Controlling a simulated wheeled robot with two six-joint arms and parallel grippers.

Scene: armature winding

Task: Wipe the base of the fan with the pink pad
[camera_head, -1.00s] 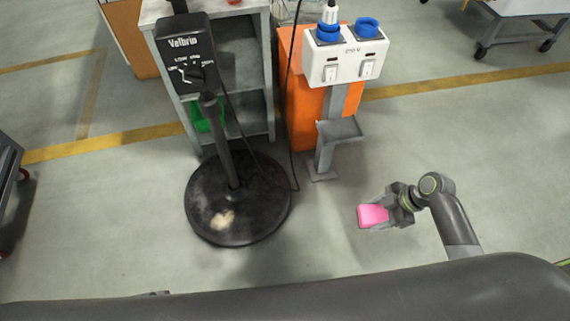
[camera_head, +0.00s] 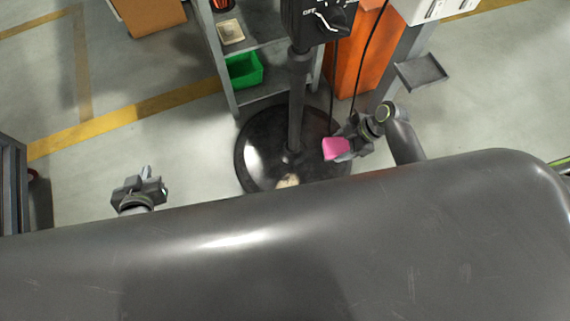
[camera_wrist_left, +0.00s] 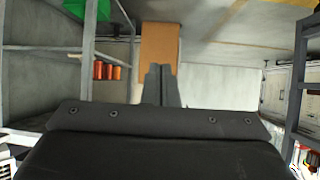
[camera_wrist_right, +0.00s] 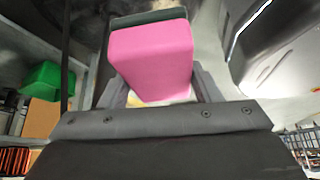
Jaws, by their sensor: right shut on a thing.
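The fan's round black base (camera_head: 258,150) is on the floor in the head view, with its pole (camera_head: 298,95) rising from it. A pale dirty patch (camera_head: 288,181) shows on its near part, partly cut off by my body. My right gripper (camera_head: 345,147) is shut on the pink pad (camera_head: 335,149), over the right part of the base; whether the pad touches it I cannot tell. The pad (camera_wrist_right: 152,58) fills the space between the fingers in the right wrist view. My left gripper (camera_head: 145,178) is empty, left of the base, its fingers together in the left wrist view (camera_wrist_left: 162,85).
A grey shelf (camera_head: 230,102) with a green bin (camera_head: 243,70) stands behind the base. An orange cabinet (camera_head: 352,65) and a grey stand with a small tray (camera_head: 422,72) are behind on the right. A cable hangs near the pole. Floor on the left is clear.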

